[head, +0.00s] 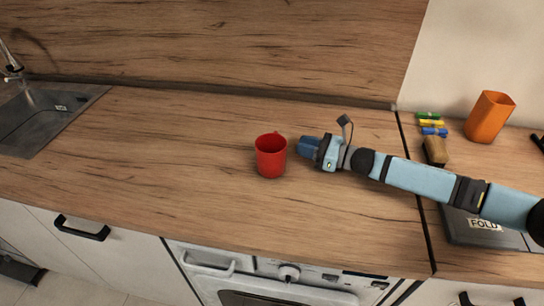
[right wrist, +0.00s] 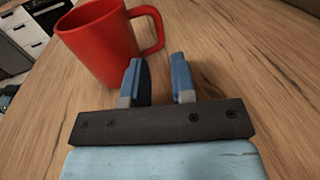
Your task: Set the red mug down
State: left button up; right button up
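The red mug (head: 271,156) stands upright on the wooden counter, near the middle of the head view. In the right wrist view the mug (right wrist: 98,42) is at the upper left, with its handle towards the upper middle. My right gripper (head: 303,145) is just to the right of the mug, low over the counter. In the right wrist view its two blue fingers (right wrist: 160,75) are apart with bare counter between them. The fingertips lie short of the handle and hold nothing. My left gripper is in neither view.
A sink (head: 45,118) is at the far left. An orange cup (head: 489,117), several coloured clips (head: 431,124) and a dark flat item labelled FOLD (head: 485,224) lie to the right, past a dark seam. The counter left of the mug is clear.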

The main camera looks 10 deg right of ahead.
aim_at(282, 139)
jog(key=x, duration=0.7)
jog(key=shift+r+p, duration=0.15)
jog(key=shift+p, duration=0.15)
jog(key=shift+c, duration=0.2)
grip_shut()
